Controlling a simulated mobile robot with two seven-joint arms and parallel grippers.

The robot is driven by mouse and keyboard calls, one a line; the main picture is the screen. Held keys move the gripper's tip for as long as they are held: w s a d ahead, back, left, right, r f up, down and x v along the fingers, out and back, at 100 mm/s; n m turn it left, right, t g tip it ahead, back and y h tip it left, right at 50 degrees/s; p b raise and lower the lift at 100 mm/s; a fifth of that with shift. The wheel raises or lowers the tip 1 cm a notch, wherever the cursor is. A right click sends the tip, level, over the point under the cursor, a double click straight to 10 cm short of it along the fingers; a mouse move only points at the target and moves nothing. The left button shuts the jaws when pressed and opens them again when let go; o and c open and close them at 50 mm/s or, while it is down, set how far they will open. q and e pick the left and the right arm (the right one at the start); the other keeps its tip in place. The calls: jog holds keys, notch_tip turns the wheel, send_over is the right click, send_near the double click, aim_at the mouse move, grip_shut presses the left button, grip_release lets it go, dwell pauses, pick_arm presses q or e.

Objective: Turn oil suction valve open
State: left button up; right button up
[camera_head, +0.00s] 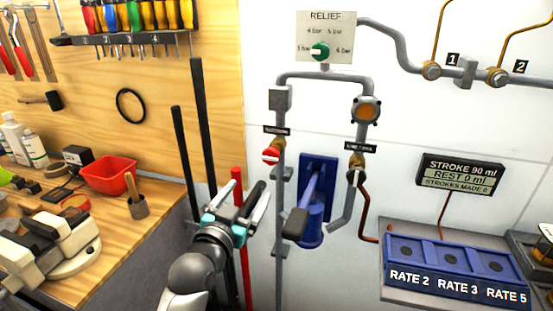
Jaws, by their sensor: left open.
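A valve with a red and white round handle (271,155) sits on the left grey pipe, under a small dark label that I cannot read. A second valve with a brass body and a pale lever pointing down (355,175) sits on the right pipe, under another small label. I cannot tell from the labels which is the oil suction valve. My left gripper (250,190) is open and empty, below and left of the red handle and apart from it. My right gripper is not in view.
A blue hand pump (312,220) with a grey-ended lever stands between the pipes. A RELIEF panel with a green knob (319,51) is above. A blue rate tray (456,265) and a stroke display (459,174) are at right. A workbench with a red bin (107,176) is at left.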

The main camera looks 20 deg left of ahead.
aim_at(269, 158)
pick_arm(q)
jog(key=w, duration=0.5)
jog(key=w+b, duration=0.1)
jog(key=w, duration=0.4)
jog(key=w+r+b, duration=0.1)
jog(key=w, duration=0.4)
jog(key=shift+w+d, duration=0.15)
jog(key=shift+d, duration=0.15)
jog(key=shift+c, duration=0.4)
jog(key=shift+f, duration=0.1)
jog(key=c, duration=1.3)
